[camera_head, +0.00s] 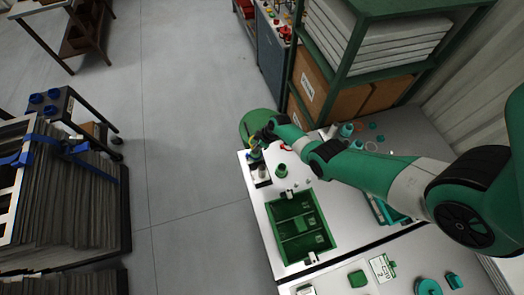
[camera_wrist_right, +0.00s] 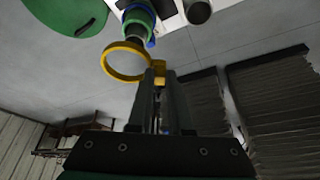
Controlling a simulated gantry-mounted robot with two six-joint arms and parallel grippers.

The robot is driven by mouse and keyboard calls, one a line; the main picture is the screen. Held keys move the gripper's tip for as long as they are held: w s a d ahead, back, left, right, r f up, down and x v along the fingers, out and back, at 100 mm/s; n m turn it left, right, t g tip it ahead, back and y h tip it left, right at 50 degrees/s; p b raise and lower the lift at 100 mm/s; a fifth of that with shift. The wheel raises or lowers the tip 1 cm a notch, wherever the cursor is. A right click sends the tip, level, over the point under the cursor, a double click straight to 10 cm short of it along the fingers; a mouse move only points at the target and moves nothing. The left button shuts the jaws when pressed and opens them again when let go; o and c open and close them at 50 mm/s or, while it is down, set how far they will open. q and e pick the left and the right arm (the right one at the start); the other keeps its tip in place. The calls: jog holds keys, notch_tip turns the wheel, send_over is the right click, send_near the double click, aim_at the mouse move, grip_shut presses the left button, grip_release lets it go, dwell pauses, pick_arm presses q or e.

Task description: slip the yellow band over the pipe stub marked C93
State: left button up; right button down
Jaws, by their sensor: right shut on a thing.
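My right gripper (camera_wrist_right: 158,75) is shut on the tab of the yellow band (camera_wrist_right: 124,61), a thin ring held out in front of the fingertips. In the head view the band (camera_head: 250,142) is a small yellow patch at my right gripper (camera_head: 257,137), above the table's far left corner. A green pipe stub with a blue collar (camera_wrist_right: 137,20) stands just beyond the ring in the wrist view. The ring's edge comes close to the stub's end in the picture; I cannot tell if they touch. No C93 marking is readable. My left gripper is not in view.
A dark stub (camera_wrist_right: 198,12) stands beside the green one. On the white table (camera_head: 258,210) are a green divided tray (camera_head: 276,225) and a green cup (camera_head: 282,170). Shelving (camera_head: 345,60) stands behind. Stacked sheets (camera_head: 75,205) stand at left, with clear floor between.

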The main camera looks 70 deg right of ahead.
jog(key=shift+w+a+r+n, duration=0.1)
jog(key=shift+w+r+n, duration=0.2)
jog(key=shift+w+r, duration=0.1)
jog(key=shift+s+f+b, duration=0.1)
jog(key=shift+f+b, duration=0.35)
jog(key=shift+f, duration=0.1)
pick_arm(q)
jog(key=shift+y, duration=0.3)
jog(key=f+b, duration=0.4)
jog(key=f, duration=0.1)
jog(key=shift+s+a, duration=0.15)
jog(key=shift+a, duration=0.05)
pick_arm(e)
notch_tip(320, 180, down, 4)
jog(key=shift+f, duration=0.2)
pick_arm(q)
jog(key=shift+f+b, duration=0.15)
jog(key=shift+b, duration=0.15)
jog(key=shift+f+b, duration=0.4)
pick_arm(e)
jog(key=shift+f, duration=0.5)
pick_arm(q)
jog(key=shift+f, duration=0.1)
pick_arm(e)
jog(key=shift+f, duration=0.1)
pick_arm(q)
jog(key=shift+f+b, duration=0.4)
jog(key=shift+b, duration=0.1)
pick_arm(e)
jog(key=shift+f, duration=0.4)
